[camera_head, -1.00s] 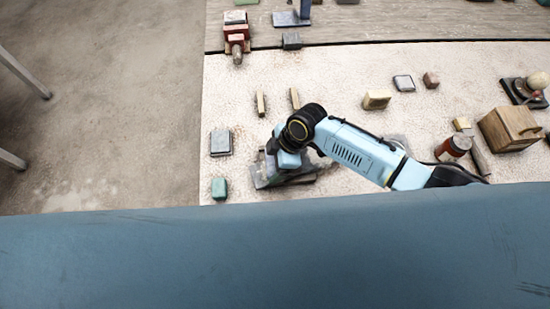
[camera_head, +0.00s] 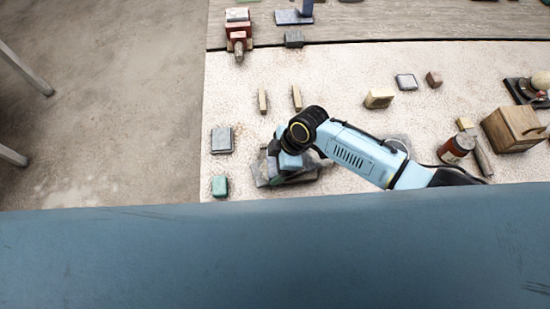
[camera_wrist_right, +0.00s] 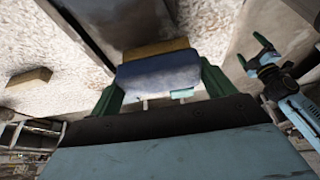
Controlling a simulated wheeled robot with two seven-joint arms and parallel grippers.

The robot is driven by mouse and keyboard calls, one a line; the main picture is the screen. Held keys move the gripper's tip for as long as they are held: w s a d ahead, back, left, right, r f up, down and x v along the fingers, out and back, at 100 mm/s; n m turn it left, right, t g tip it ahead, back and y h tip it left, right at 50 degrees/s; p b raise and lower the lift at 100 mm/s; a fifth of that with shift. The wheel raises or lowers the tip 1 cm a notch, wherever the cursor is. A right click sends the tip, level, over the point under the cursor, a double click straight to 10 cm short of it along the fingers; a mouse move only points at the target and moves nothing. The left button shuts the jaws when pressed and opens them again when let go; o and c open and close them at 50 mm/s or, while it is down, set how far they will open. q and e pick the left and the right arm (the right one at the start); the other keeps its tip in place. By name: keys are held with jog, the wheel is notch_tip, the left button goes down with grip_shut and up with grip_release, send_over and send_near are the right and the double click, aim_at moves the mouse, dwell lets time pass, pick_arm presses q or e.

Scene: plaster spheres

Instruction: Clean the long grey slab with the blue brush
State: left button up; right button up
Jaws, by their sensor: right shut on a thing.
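My right gripper (camera_wrist_right: 162,88) is shut on the blue brush (camera_wrist_right: 160,76), whose blue body lies between the green fingers with a tan strip along its far side. The long grey slab (camera_wrist_right: 118,22) is just beyond the brush in the right wrist view; I cannot tell whether the brush touches it. In the head view the slab (camera_head: 308,175) lies low on the pale worktop, partly hidden under my right gripper (camera_head: 275,174). The brush is mostly hidden there. My left gripper (camera_wrist_right: 253,52) shows only in the right wrist view, at the right, open and empty.
Left of the slab are a grey block (camera_head: 221,140) and a green block (camera_head: 219,186). Two tan sticks (camera_head: 262,100) lie behind it. A red jar (camera_head: 456,148) and wooden box (camera_head: 512,128) stand at the right. The worktop between sticks and yellowish block (camera_head: 379,98) is clear.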

jog(key=shift+s+r, duration=0.15)
jog(key=shift+s, duration=0.75)
jog(key=shift+w, duration=0.15)
jog(key=shift+w+f+b, duration=0.2)
jog(key=shift+w+b, duration=1.1)
jog(key=shift+w, duration=0.8)
jog(key=shift+s+r+p, duration=0.2)
jog(key=shift+s+p, duration=0.75)
jog(key=shift+s, duration=0.05)
jog(key=shift+s+f+p, duration=0.1)
jog(key=shift+s+p, duration=0.4)
jog(key=shift+s, duration=0.75)
